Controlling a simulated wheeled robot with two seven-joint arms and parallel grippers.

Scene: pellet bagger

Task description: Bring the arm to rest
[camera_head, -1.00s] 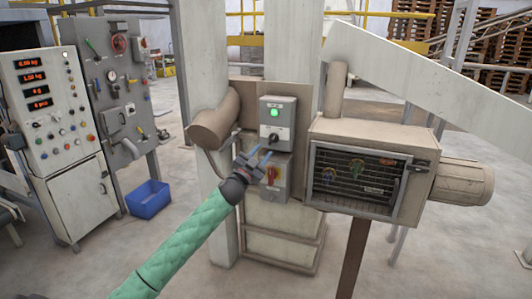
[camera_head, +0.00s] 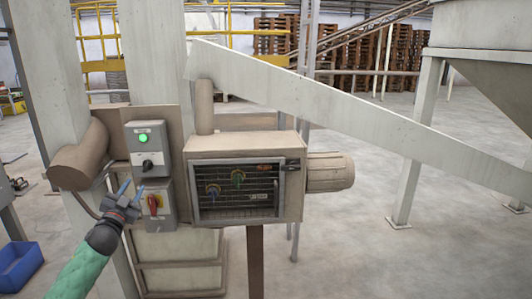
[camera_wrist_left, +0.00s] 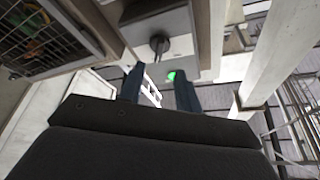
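My left gripper (camera_head: 132,188) has two blue fingers and shows just left of the lower grey switch box (camera_head: 164,188) in the head view. In the left wrist view the fingers (camera_wrist_left: 159,92) stand apart with nothing held between them. The upper grey box (camera_head: 144,163) carries a lit green lamp (camera_head: 143,138) and a black knob (camera_head: 148,165). The lower box has a red rotary switch (camera_head: 154,203). The green lamp (camera_wrist_left: 171,75) shows between the fingers in the wrist view. I cannot tell whether the gripper touches a box. My right gripper is out of view.
A beige housing with a wire grille (camera_head: 239,192) and a motor (camera_head: 330,172) stands right of the boxes. A sloping chute (camera_head: 340,110) crosses above it. A brown pipe (camera_head: 80,160) sticks out at the left. A blue bin (camera_head: 18,265) is on the floor. Open floor lies at the right.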

